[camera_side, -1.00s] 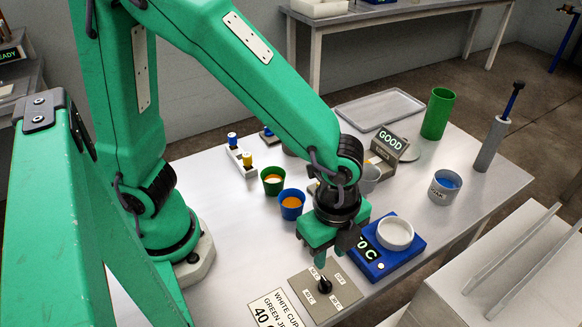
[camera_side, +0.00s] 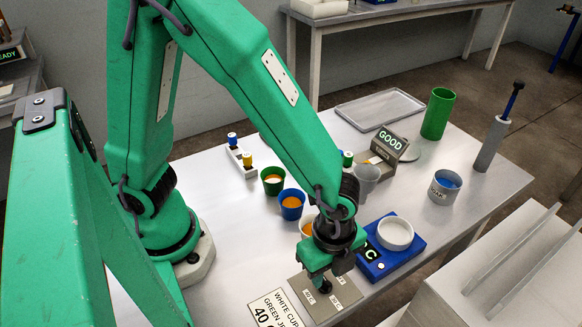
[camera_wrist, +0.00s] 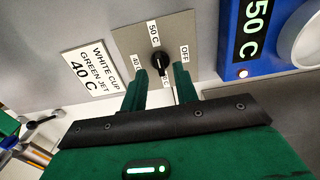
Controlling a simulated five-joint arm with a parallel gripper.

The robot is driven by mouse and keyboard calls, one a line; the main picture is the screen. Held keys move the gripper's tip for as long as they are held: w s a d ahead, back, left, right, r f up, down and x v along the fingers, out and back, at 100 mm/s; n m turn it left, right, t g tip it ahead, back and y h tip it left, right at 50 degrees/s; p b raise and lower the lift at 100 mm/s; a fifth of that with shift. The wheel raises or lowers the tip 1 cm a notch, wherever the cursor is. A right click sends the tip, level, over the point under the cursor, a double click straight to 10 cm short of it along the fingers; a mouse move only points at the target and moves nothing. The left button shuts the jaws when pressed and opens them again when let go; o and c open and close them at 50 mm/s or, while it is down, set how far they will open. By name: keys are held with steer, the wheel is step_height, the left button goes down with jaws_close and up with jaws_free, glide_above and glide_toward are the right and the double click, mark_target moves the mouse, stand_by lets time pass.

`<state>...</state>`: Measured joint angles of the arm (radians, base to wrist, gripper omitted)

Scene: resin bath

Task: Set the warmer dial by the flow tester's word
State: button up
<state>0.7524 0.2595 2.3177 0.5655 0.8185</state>
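The warmer dial (camera_wrist: 160,60) is a black knob on a grey plate with OFF, 40 C, 50 C and a partly hidden label; its mark seems to point towards 50 C. My gripper (camera_wrist: 160,69) is open, one finger each side of the knob; I cannot tell whether they touch it. In the side view my gripper (camera_side: 324,280) is low over the dial plate (camera_side: 340,297). The blue warmer (camera_side: 376,263) reads 50 C in the wrist view (camera_wrist: 254,38) and bears a white dish (camera_side: 395,233). The flow tester (camera_side: 390,140) reads GOOD.
A card (camera_side: 268,311) reads WHITE CUP, GREEN JET, 40 C. Green (camera_side: 273,181), blue (camera_side: 291,205) and white (camera_side: 306,228) cups stand behind my gripper. A grey can (camera_side: 444,188), green cylinder (camera_side: 437,113) and empty tray (camera_side: 380,107) stand farther back.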

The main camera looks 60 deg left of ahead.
mark_target(326, 285)
steer(key=shift+f, duration=1.15)
jaws_close()
